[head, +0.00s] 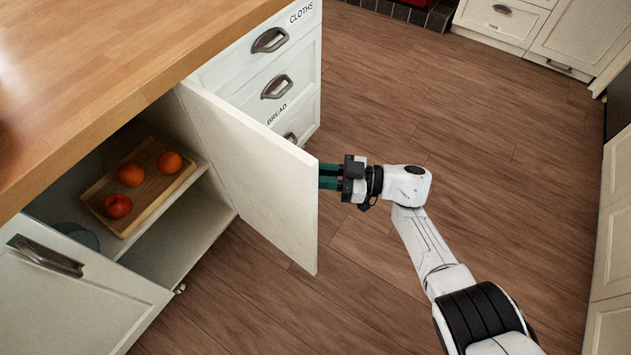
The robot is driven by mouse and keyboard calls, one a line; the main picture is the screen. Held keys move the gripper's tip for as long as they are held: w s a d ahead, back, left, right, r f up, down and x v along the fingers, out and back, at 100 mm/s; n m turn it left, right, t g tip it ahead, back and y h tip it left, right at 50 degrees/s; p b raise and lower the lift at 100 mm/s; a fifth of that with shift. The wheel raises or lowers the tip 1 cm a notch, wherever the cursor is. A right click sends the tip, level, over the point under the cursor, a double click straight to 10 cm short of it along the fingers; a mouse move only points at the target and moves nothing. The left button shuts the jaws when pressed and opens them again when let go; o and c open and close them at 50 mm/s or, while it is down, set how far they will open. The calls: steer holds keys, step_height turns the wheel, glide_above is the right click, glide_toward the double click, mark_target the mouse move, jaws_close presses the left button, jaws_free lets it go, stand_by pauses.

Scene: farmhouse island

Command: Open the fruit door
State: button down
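The fruit door is the white cabinet door (268,182), swung wide open from the island, with its inner face toward the camera. Its handle and any label are on the far side, hidden.
The wooden countertop (110,60) overhangs the cabinet. Drawers labelled CLOTHS (270,40) and BREAD (276,88) are beyond the door. Another closed cabinet door (70,290) is at lower left. The wooden floor (440,120) is clear between the island and the cabinets at right.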

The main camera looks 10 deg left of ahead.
steer(key=shift+a+r, duration=0.2)
steer(key=shift+a, duration=0.2)
steer(key=c, duration=1.4)
jaws_free()
steer(key=shift+c, duration=0.2)
steer(key=o, duration=0.3)
steer(key=shift+a+f+g, duration=0.1)
steer(key=shift+a+g, duration=0.2)
steer(key=shift+a, duration=0.05)
steer(key=shift+d, duration=0.2)
steer(key=d, duration=0.7)
steer(key=w+d, duration=0.1)
steer(key=d, duration=0.2)
steer(key=shift+d+b, duration=0.35)
steer(key=shift+b, duration=0.05)
